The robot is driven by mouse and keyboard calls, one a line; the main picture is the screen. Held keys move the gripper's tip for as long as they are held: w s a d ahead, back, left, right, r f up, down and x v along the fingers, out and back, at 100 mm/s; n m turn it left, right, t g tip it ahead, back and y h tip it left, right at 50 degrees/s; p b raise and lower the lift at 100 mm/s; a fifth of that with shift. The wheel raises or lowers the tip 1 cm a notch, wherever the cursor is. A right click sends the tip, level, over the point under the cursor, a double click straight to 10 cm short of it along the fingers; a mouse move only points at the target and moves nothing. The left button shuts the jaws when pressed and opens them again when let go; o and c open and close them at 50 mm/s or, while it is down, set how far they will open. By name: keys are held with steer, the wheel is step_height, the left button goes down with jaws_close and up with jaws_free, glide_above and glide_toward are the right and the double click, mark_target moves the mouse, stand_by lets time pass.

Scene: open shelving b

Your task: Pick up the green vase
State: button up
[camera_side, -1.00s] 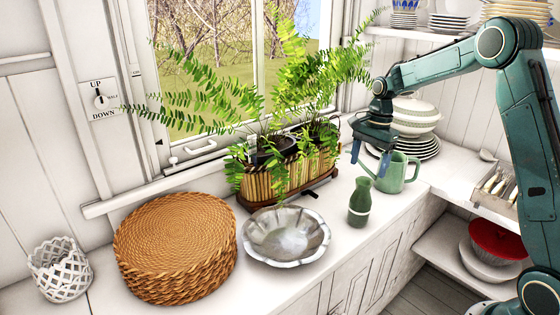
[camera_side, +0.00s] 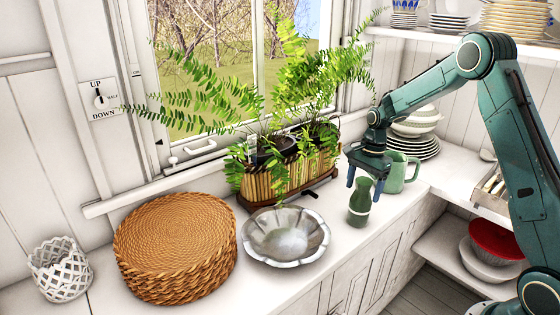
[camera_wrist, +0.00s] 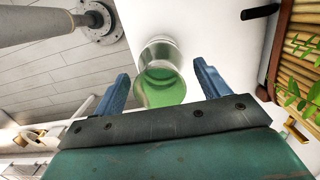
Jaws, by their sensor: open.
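The green vase (camera_side: 359,207) stands upright on the white counter, right of the metal bowl. My gripper (camera_side: 364,188) is open above it, with its two blue fingers pointing down around the level of the vase's neck. In the wrist view the vase (camera_wrist: 160,83) shows from above, between and beyond the open fingers of my gripper (camera_wrist: 162,85). I cannot tell whether a finger touches it.
A green watering can (camera_side: 397,172) stands just behind my gripper. A fluted metal bowl (camera_side: 286,237) and a planter with ferns (camera_side: 262,184) are to the left. Stacked plates (camera_side: 424,150) stand behind. The counter's front edge is close to the vase.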

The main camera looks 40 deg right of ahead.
steer(key=shift+a+f, duration=0.15)
steer(key=shift+f, duration=0.85)
steer(key=shift+c, duration=0.2)
jaws_close()
steer(key=shift+r, duration=0.35)
step_height(320, 180, up, 19)
stand_by(1.7)
steer(key=shift+r, duration=0.2)
stand_by(0.6)
